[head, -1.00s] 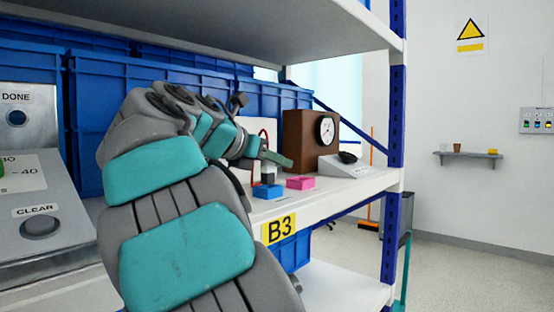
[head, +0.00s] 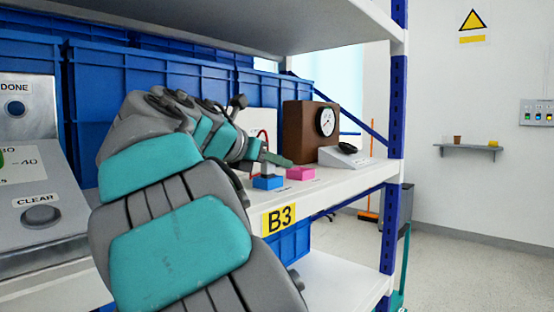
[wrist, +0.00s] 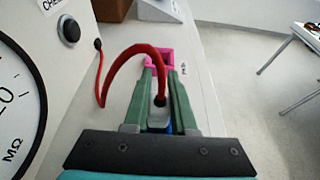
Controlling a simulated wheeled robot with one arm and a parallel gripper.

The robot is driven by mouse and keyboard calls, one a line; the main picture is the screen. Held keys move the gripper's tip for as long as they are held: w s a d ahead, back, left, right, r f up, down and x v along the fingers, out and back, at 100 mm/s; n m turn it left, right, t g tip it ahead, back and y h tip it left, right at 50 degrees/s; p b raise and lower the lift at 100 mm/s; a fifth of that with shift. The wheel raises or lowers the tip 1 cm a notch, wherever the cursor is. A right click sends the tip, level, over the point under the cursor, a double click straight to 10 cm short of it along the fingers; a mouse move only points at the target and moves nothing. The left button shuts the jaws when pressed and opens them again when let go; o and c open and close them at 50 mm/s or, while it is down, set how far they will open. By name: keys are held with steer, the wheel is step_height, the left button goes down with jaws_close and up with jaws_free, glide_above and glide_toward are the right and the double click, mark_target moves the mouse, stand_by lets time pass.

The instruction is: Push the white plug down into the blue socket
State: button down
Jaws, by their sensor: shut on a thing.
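My gripper (head: 272,160) is shut on the white plug (wrist: 158,118). In the wrist view its green fingers (wrist: 161,103) stand on both sides of the plug, and a red cable runs from the plug's top. In the head view the blue socket (head: 268,183) sits on the shelf directly under the gripper. The plug is upright, at or just over the socket; I cannot tell how deep it sits. The socket is mostly hidden by plug and fingers in the wrist view, with a bit of blue (wrist: 169,128) showing.
A pink socket (head: 300,174) is just right of the blue one. A brown box with a gauge (head: 300,133) and a grey sloped unit (head: 343,158) stand behind. The red cable (wrist: 110,66) runs to a white meter panel (wrist: 65,65). The shelf's front edge (head: 350,187) is close by.

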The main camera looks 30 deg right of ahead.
steer(key=shift+f, duration=0.2)
steer(key=c, duration=0.7)
jaws_free()
steer(key=shift+o, duration=0.2)
steer(key=shift+a, duration=0.1)
steer(key=v, duration=0.7)
steer(key=shift+s+a+r, duration=0.1)
steer(key=shift+a+r, duration=0.05)
steer(key=shift+a, duration=0.15)
